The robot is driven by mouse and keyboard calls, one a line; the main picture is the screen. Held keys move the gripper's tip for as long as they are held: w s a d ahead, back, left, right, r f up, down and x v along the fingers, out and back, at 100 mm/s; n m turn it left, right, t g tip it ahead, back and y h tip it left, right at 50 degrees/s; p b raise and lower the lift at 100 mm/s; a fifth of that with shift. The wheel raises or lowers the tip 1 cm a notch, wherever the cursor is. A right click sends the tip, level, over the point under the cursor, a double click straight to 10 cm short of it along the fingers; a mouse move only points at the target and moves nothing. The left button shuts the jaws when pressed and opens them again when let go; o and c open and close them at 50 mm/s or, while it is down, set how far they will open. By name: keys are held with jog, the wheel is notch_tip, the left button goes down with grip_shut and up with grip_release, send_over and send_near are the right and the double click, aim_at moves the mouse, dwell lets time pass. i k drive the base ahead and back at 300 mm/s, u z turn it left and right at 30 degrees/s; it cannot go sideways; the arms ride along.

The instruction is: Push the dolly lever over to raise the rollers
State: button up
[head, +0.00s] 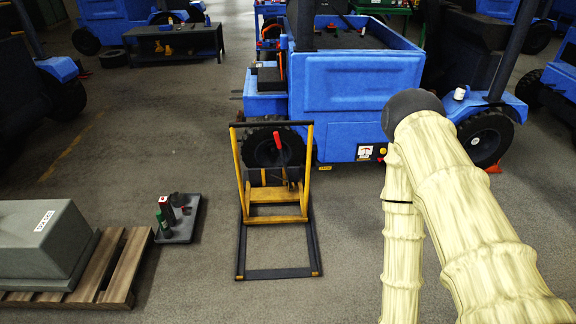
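The dolly (276,211) stands on the floor near the middle of the head view. It has a yellow upright frame, a dark top bar and a dark rectangular base frame lying on the floor. A lever with a red handle (281,148) rises from its middle, leaning slightly to the left at the top. The rollers cannot be made out. My arm, in a cream ribbed sleeve, fills the right side and bends at a dark joint, apart from the dolly in the picture. My gripper is not in view.
A blue vehicle (350,92) with black tyres stands just behind the dolly. At left, a grey block (45,238) rests on a wooden pallet (125,262), beside a dark tray (181,225) with small items. A low bench (172,45) stands at the back.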

aim_at(276, 136)
jog(key=k, duration=0.65)
jog(key=u, duration=0.6)
jog(key=i, duration=0.9)
jog(key=u, duration=0.55)
jog(key=i, duration=1.55)
jog(key=z, duration=0.6)
